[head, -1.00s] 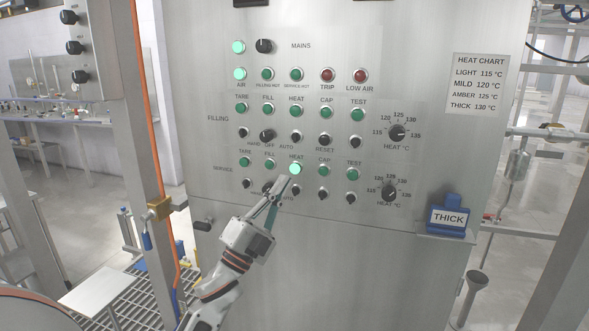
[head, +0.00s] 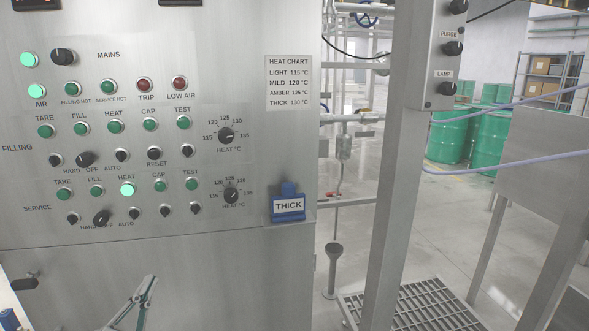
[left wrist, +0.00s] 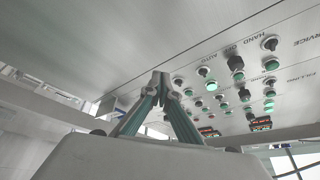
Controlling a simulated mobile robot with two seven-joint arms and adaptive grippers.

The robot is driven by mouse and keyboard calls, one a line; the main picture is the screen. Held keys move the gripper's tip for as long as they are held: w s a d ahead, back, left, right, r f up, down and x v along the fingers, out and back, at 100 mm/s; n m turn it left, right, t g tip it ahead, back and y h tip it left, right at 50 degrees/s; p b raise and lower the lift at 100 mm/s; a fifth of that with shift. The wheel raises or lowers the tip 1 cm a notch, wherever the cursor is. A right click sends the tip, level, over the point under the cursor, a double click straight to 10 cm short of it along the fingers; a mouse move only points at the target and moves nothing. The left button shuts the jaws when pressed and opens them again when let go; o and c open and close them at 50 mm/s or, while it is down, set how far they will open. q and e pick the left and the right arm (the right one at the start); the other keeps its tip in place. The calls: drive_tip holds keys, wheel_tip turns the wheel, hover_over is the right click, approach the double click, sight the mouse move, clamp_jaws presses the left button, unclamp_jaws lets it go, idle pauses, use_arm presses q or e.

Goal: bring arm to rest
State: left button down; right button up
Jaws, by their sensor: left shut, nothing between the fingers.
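My left gripper (head: 146,282) is at the bottom of the head view, below the SERVICE row and apart from the knobs. Its fingertips come together with nothing between them; it also shows in the left wrist view (left wrist: 160,78). The steel control panel (head: 230,150) fills the left half of the head view. On it the SERVICE HEAT lamp (head: 128,188) glows bright green. The SERVICE selector knob (head: 101,217) points up and to the right. My right gripper is in neither view.
Green drums (head: 450,138) and a floor grating (head: 425,305) lie beyond. The air before the lower panel looks clear.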

use_arm(q)
drive_tip(key=s+d+f+n+g, duration=0.2)
drive_tip(key=s+d+f+g, duration=0.1)
drive_tip(key=s+f, duration=0.4)
drive_tip(key=s+d+f+n+g+h, duration=0.1)
drive_tip(key=s+d+f+g, duration=0.3)
drive_tip(key=f, duration=1)
drive_tip(key=s+d+f+n+g, duration=0.3)
drive_tip(key=s+d+f, duration=0.3)
drive_tip(key=s+f, duration=0.5)
drive_tip(key=shift+f+n+g, duration=0.25)
drive_tip(key=shift+n+g, duration=0.05)
drive_tip(key=shift+n, duration=0.1)
